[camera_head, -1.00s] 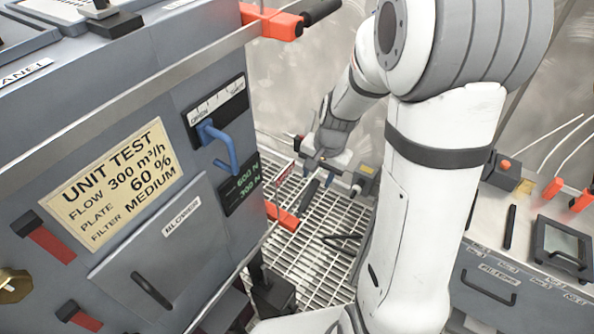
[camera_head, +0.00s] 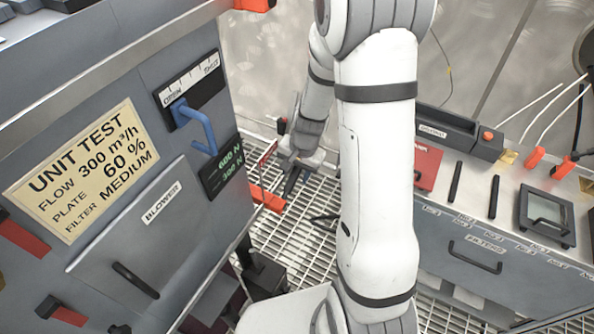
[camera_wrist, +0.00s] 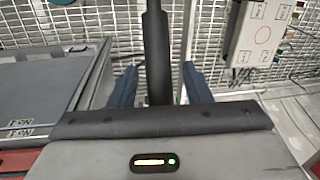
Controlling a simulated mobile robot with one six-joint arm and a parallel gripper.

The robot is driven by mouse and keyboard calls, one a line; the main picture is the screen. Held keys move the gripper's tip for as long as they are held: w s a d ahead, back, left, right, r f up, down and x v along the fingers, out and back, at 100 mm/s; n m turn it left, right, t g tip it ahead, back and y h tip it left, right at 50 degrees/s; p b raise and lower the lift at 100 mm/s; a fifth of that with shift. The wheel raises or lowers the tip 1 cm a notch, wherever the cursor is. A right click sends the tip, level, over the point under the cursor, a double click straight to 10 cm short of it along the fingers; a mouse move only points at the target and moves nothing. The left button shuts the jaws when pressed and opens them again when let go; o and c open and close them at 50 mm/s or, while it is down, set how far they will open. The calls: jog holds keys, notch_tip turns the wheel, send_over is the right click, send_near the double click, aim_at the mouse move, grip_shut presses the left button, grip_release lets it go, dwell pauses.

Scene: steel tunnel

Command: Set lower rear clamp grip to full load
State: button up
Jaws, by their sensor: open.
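The lower rear clamp shows in the head view as an orange bracket (camera_head: 267,199) on the rear edge of the grey unit. Its dark grip is largely hidden there by my gripper (camera_head: 293,180). In the wrist view a dark cylindrical grip (camera_wrist: 156,45) stands upright between the two blue fingers of my gripper (camera_wrist: 159,84). The fingers are apart, one on each side of it; contact cannot be told. A small display (camera_head: 222,167) on the unit reads 600 N and 300 N in green.
A blue lever (camera_head: 195,125) sticks out from the unit above the display. A yellow label (camera_head: 82,170) reads flow 300, plate 60 %, filter medium. A grey cabinet with a drawer handle (camera_head: 475,255) stands right. Grating floor (camera_head: 290,235) lies between.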

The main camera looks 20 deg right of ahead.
jog(key=shift+c, duration=0.4)
grip_shut()
jog(key=shift+d+f, duration=0.1)
jog(key=shift+w+d+f+g+y+b, duration=0.15)
jog(key=shift+w+f+g+y+b, duration=0.05)
jog(key=shift+f+g+y+b, duration=0.3)
jog(key=shift+w+d+f+g+y+b, duration=0.15)
jog(key=shift+f+g+y+b, duration=0.25)
jog(key=shift+f+y+b, duration=0.15)
jog(key=shift+w+d+f+m+g+y, duration=0.1)
jog(key=shift+f+m+g+y, duration=0.2)
jog(key=shift+f+g+y, duration=0.9)
jog(key=shift+f, duration=0.2)
jog(key=shift+o, duration=0.4)
grip_release()
jog(key=shift+r, duration=0.2)
